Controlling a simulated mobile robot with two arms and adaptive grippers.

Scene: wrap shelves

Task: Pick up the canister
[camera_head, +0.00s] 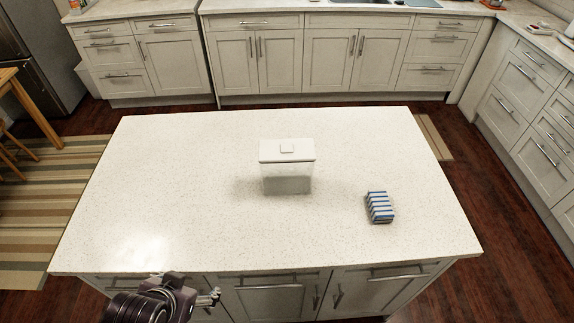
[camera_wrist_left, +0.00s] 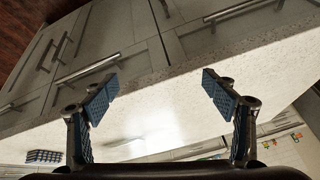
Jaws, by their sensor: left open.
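The canister (camera_head: 287,172) is a white, box-shaped container with a flat lid and a small raised knob. It stands upright near the middle of the island countertop (camera_head: 180,170). My left gripper (camera_head: 208,298) is at the front edge of the island, low and left of the canister, well apart from it. In the left wrist view my left gripper (camera_wrist_left: 160,84) has its two blue-padded fingers spread wide with nothing between them. The canister cannot be made out in that view. My right gripper is not in view.
A blue-and-white striped stack (camera_head: 379,207) lies on the countertop right of the canister. The rest of the island top is clear. Cabinet doors with bar handles (camera_head: 268,286) run below its front edge. More cabinets (camera_head: 330,55) line the back, with wooden floor between.

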